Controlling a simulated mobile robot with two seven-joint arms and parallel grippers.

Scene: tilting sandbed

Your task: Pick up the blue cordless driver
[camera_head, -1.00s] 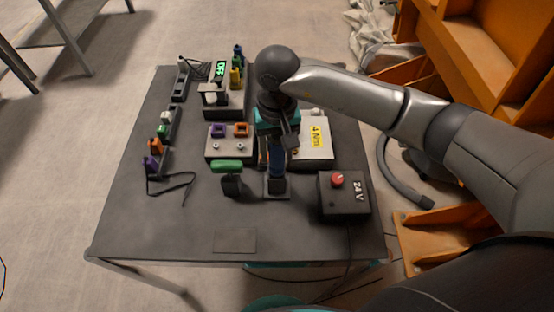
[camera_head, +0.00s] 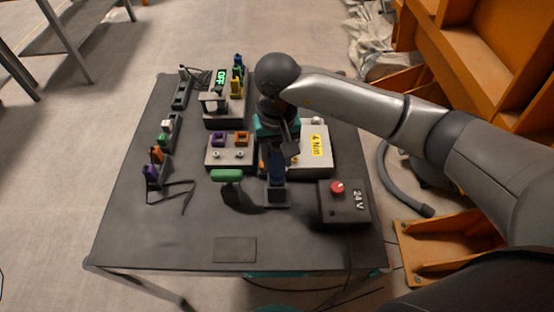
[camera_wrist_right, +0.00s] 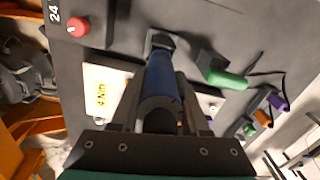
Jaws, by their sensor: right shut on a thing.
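The blue cordless driver (camera_head: 277,165) stands roughly upright near the middle of the dark table, over a small dark base (camera_head: 277,197). In the right wrist view its blue body (camera_wrist_right: 164,85) runs from between my fingers to a dark end at the top. My right gripper (camera_head: 276,140) comes down from above and is shut on the driver; the fingers and wrist hide its upper part. I cannot tell whether its lower end touches the base. My left gripper is not in view.
A green-handled thing (camera_head: 228,176) stands close left of the driver, and the 24 V box (camera_head: 344,205) is at right. A pale box marked 4 Nm (camera_head: 325,152) lies behind. Racks with coloured pieces (camera_head: 166,133) line the left; the table's front left is clear.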

